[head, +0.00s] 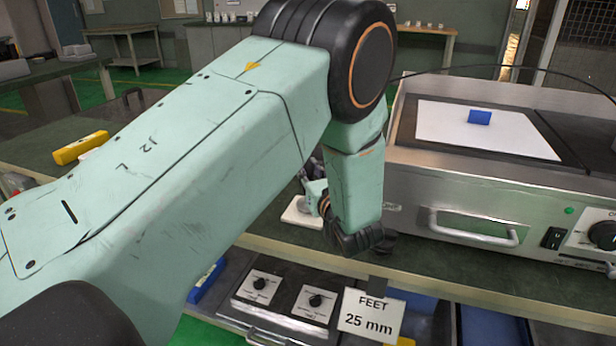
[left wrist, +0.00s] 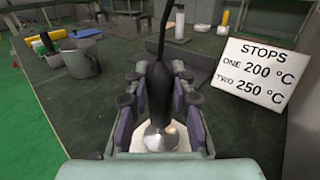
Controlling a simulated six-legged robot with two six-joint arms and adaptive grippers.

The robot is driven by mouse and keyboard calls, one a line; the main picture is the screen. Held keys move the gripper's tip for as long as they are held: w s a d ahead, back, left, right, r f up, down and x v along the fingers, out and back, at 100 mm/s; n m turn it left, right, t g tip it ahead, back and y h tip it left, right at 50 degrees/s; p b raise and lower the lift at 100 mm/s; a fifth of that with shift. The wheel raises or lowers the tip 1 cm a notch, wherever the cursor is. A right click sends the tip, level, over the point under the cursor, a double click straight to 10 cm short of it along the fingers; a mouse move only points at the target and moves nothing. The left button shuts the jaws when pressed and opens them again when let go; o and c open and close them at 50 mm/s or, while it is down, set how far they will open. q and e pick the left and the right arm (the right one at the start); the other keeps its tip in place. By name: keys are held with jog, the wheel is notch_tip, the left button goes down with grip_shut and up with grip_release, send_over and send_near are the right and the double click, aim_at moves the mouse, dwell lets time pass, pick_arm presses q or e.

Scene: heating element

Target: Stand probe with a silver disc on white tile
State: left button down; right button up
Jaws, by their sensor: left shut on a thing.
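My left gripper (left wrist: 160,100) is shut on the probe, around its black handle (left wrist: 160,88). The probe stands about upright, with its cable rising from the top and its silver disc (left wrist: 158,136) at the bottom. The white tile (left wrist: 184,143) shows around and below the disc. I cannot tell whether the disc touches it. In the head view the tile (head: 296,216) lies on the green bench, left of the steel heater. There my left arm hides most of the gripper (head: 314,186) and the probe. My right gripper is in neither view.
The steel hot plate (head: 475,190) has a white sheet (head: 450,128) and a blue block (head: 479,117) on top. A grey mug (left wrist: 82,60) and a "STOPS" sign (left wrist: 258,74) stand nearby.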

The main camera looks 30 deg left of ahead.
pick_arm(q)
jog(key=shift+w+f, duration=0.15)
jog(key=shift+f, duration=0.3)
jog(key=shift+r, duration=0.15)
jog(key=c, duration=1.1)
grip_release()
jog(key=shift+c, duration=0.2)
